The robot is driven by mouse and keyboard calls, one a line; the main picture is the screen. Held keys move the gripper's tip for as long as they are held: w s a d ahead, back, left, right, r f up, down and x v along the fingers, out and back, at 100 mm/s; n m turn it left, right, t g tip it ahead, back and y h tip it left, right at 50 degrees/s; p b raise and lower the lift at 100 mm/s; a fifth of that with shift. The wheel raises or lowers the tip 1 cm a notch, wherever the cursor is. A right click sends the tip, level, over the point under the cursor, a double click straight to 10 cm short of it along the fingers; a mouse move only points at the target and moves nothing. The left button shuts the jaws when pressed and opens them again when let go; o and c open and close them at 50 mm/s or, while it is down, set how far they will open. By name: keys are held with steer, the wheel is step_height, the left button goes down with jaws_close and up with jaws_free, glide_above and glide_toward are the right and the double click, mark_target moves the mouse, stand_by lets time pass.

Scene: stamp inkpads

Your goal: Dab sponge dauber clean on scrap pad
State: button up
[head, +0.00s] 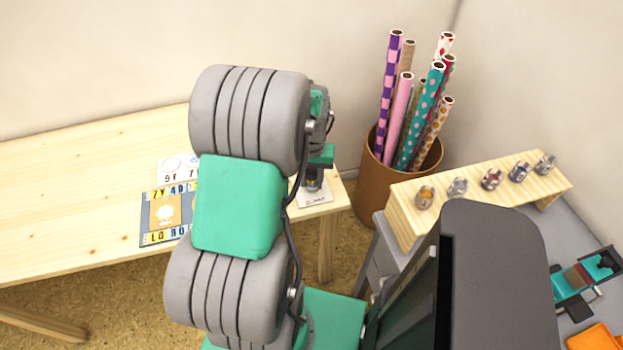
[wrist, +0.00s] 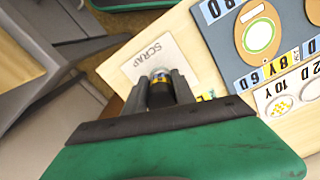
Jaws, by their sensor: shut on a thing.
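The scrap pad is a pale card (wrist: 140,58) lettered SCRAP, lying on the wooden table near its end. It also shows in the head view (head: 316,199) at the table's right end. My gripper (wrist: 161,88) points down over the pad, shut on the sponge dauber (wrist: 160,73), a small part with a grey top and a yellow band between the fingers. In the head view the dauber (head: 313,183) is a small dark shape over the pad, mostly hidden by my gripper (head: 318,168). I cannot tell whether its sponge touches the pad.
A blue-grey board (head: 150,220) with coloured labels and a white card (head: 172,168) lie left of the pad, partly behind my arm. A wooden rack (head: 455,210) with several small knobbed items stands right. A brown bin (head: 375,195) holds patterned rolls. The table's left (head: 70,190) is clear.

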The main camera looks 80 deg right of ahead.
mark_target(310, 172)
step_height(310, 172, up, 5)
steer(key=p, duration=0.3)
steer(key=shift+f, duration=0.2)
steer(key=shift+w, duration=0.15)
